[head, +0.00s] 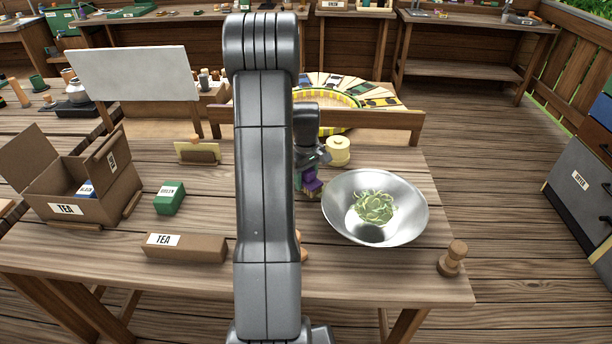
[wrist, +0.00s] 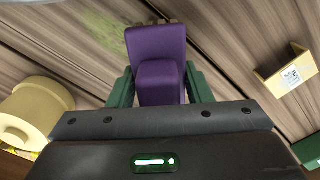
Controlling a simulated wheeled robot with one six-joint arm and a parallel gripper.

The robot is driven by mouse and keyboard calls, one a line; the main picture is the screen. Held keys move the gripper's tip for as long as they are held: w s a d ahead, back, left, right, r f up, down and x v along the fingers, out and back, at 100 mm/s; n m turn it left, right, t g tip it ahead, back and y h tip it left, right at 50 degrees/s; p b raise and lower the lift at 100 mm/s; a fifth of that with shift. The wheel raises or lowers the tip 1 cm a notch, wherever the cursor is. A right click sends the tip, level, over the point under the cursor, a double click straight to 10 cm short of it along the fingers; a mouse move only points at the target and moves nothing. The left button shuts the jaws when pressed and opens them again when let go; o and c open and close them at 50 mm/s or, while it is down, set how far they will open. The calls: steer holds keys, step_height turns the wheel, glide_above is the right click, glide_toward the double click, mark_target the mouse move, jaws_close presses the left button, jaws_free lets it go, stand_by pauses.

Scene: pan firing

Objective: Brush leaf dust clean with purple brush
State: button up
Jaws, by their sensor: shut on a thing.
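My gripper (head: 310,165) is shut on the purple brush (head: 312,187), low over the table beside the steel bowl. In the wrist view the purple brush (wrist: 158,52) sits between my two green fingers, its wide part pointing away from me. The leaf dust (wrist: 108,36) shows there as a thin green smear on the wood, just past the brush and to its left. I cannot tell whether the brush touches the table. In the head view my arm hides part of the table, and I cannot make out the dust.
A steel bowl (head: 341,222) of green leaves stands right of my gripper, with a cream lidded jar (head: 338,151) behind. A wooden stamp (head: 453,259) is at the right corner. Left are a green box (head: 169,198), a long tea box (head: 186,248), an open carton (head: 62,190) and a card holder (head: 198,152).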

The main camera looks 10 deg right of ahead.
steer(key=shift+f+b, duration=0.7)
steer(key=shift+f, duration=0.35)
stand_by(0.5)
